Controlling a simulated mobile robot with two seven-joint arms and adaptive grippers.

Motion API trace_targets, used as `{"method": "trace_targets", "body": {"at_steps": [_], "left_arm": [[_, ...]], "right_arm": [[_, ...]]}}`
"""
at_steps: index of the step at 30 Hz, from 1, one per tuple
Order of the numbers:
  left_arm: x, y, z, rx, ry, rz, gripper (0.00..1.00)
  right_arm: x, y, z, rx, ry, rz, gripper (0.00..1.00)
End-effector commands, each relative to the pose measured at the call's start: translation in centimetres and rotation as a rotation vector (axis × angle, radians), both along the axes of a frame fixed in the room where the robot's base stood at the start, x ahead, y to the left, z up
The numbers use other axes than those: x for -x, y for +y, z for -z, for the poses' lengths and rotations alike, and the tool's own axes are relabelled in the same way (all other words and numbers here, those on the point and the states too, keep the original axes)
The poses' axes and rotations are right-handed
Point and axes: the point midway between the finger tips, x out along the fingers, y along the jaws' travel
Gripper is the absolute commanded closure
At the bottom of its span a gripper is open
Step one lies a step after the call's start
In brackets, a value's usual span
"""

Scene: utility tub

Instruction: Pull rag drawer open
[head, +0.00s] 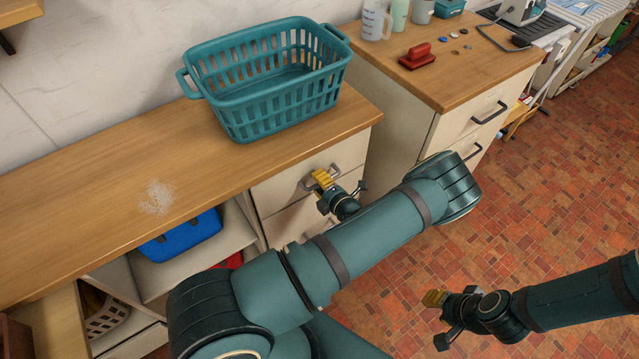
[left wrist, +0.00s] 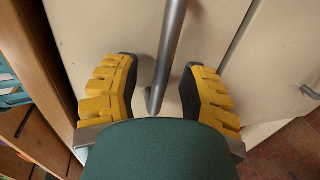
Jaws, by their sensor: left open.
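The drawer front (head: 283,190) under the counter's right end is cream and looks shut. I take it as the rag drawer; no label shows. Its grey bar handle (head: 335,169) is partly hidden by my left gripper (head: 322,180). In the left wrist view, the handle (left wrist: 168,60) runs between the yellow, black-padded fingers of my left gripper (left wrist: 165,95). The fingers are apart, one on each side of the bar, with gaps visible. My right gripper (head: 438,315) hangs over the floor at lower right, away from the drawer; its finger gap is unclear.
A teal basket (head: 285,112) stands on the wooden counter (head: 90,215) above the drawer, near a white powdery patch (head: 156,197). A blue bin (head: 182,238) sits on the shelf below. A second cabinet (head: 395,110) stands to the right. The tiled floor (head: 550,190) is clear.

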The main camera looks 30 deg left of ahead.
Motion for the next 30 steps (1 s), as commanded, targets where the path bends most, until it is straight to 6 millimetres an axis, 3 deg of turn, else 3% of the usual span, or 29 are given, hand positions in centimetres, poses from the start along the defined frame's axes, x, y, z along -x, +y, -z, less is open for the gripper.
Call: {"method": "trace_targets", "body": {"at_steps": [7,10,11,23,30], "left_arm": [[0.0,0.0,0.0,0.0,0.0,0.0,0.58],[0.0,0.0,0.0,0.0,0.0,0.0,0.93],[0.0,0.0,0.0,0.0,0.0,0.0,1.0],[0.3,-0.9,0.0,0.001,0.001,0.001,1.0],[1.9,-4.7,-0.1,0.001,0.003,0.005,1.0]], "right_arm": [[0.0,0.0,0.0,0.0,0.0,0.0,0.66],[0.0,0.0,0.0,0.0,0.0,0.0,0.66],[0.0,0.0,0.0,0.0,0.0,0.0,0.66],[0.0,0.0,-0.2,0.0,0.0,0.0,0.66],[0.1,0.0,-0.8,0.0,0.003,0.0,0.66]]}}
